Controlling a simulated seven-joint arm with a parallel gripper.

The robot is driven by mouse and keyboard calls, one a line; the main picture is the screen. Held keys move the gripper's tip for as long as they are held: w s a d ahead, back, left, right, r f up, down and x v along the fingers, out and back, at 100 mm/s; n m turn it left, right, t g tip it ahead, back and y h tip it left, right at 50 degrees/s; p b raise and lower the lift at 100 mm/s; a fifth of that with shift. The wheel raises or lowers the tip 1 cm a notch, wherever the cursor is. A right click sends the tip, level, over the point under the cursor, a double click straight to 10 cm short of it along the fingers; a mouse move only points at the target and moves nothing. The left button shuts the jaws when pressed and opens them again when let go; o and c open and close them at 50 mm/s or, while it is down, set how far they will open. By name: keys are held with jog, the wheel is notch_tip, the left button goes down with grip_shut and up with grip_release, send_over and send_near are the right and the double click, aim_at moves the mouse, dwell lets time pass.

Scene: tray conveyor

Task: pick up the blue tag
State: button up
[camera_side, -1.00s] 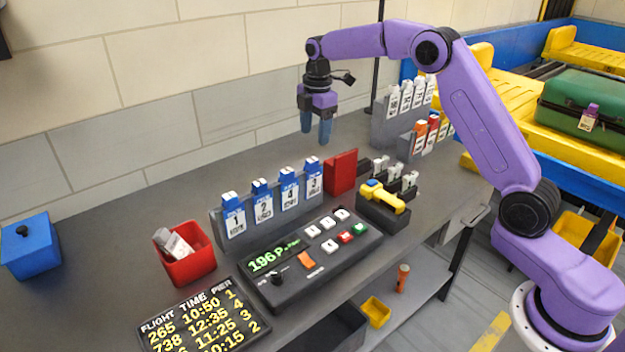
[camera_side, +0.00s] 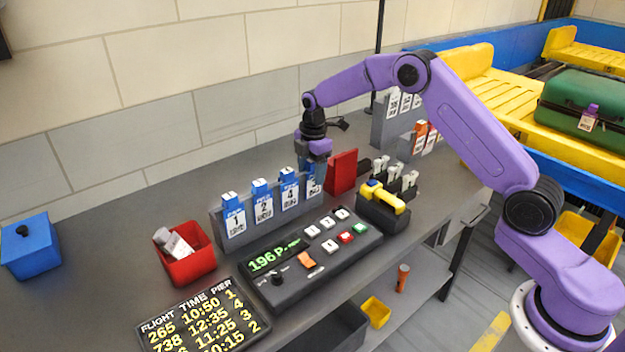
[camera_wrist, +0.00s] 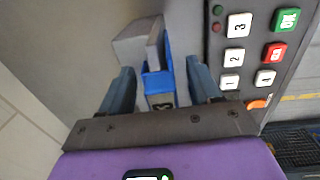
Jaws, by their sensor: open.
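Several blue-topped tags stand in a row in a grey rack (camera_side: 222,238) in the side view. They include tag 1 (camera_side: 234,217), tag 2 (camera_side: 262,204) and tag 4 (camera_side: 289,192). The rightmost blue tag (camera_side: 313,188) is partly hidden by my gripper (camera_side: 313,168), which is lowered over it. In the wrist view my gripper (camera_wrist: 161,72) is open. Its fingers stand on either side of that blue tag (camera_wrist: 156,84), with a gap showing on each side. The rack's end (camera_wrist: 136,42) also shows there.
A red upright block (camera_side: 342,172) stands just right of the rack. A button console (camera_side: 318,262) lies in front. A red bin (camera_side: 190,262), a yellow-handled device (camera_side: 384,196) and a blue box (camera_side: 30,246) stand around. Grey racks with other tags (camera_side: 390,122) are behind right.

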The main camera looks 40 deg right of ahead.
jog(key=c, duration=1.1)
jog(key=shift+o, duration=0.2)
jog(key=shift+r, duration=0.5)
jog(key=r, duration=0.6)
jog(key=shift+s+r, duration=0.15)
jog(key=shift+s, duration=0.1)
jog(key=s, duration=1.4)
jog(key=shift+f, duration=0.2)
notch_tip(320, 180, up, 6)
jog(key=shift+r, duration=0.25)
